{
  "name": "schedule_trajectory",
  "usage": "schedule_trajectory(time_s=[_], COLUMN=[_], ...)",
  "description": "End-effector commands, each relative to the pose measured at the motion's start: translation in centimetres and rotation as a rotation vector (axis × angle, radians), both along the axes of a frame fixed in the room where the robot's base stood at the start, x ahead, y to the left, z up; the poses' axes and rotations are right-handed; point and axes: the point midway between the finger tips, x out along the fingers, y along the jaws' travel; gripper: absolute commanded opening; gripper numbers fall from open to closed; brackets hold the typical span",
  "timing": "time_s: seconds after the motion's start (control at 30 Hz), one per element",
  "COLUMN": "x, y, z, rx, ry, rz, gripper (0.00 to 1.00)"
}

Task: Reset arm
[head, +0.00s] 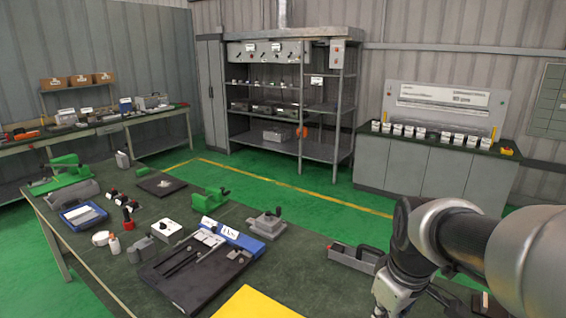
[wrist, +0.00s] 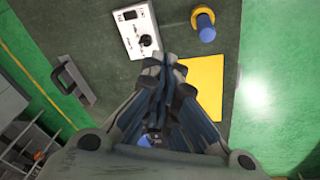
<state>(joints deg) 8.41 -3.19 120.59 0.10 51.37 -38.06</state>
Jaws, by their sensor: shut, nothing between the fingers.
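My gripper (wrist: 165,70) shows in the wrist view with its fingers shut together and nothing between them. It is above the work table (head: 110,262), over the edge of a yellow sheet (wrist: 204,80). In the head view my arm comes in from the right, and the gripper's fingertips are not visible there. The yellow sheet also shows in the head view (head: 255,303) at the bottom centre. A white control box (wrist: 139,30) with a black knob lies ahead of the fingers in the wrist view. A blue and yellow cylindrical part (wrist: 205,24) stands to its right.
Shelving (head: 290,145) and a counter with white boxes (head: 430,165) stand behind, across green floor (head: 310,205).

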Motion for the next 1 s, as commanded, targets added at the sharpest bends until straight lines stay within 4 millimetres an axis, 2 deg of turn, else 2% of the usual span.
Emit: schedule_trajectory(time_s=[0.03,0.1,0.2,0.3,0.43,0.6,1.0], x=[-1.9,-4.4,-7.9,-11.1,-14.0,-15.7,-15.9], y=[0.9,2.0,3.2,4.2,4.9,5.3,5.3], z=[1.2,2.3,3.1,3.3,3.0,2.5,2.4], rx=[0.010,0.028,0.062,0.100,0.143,0.174,0.178], ry=[-0.032,-0.067,-0.113,-0.155,-0.193,-0.215,-0.216], rz=[-0.047,-0.121,-0.225,-0.323,-0.418,-0.483,-0.492], gripper=[0.00,0.00,0.00,0.00,0.00,0.00,0.00])
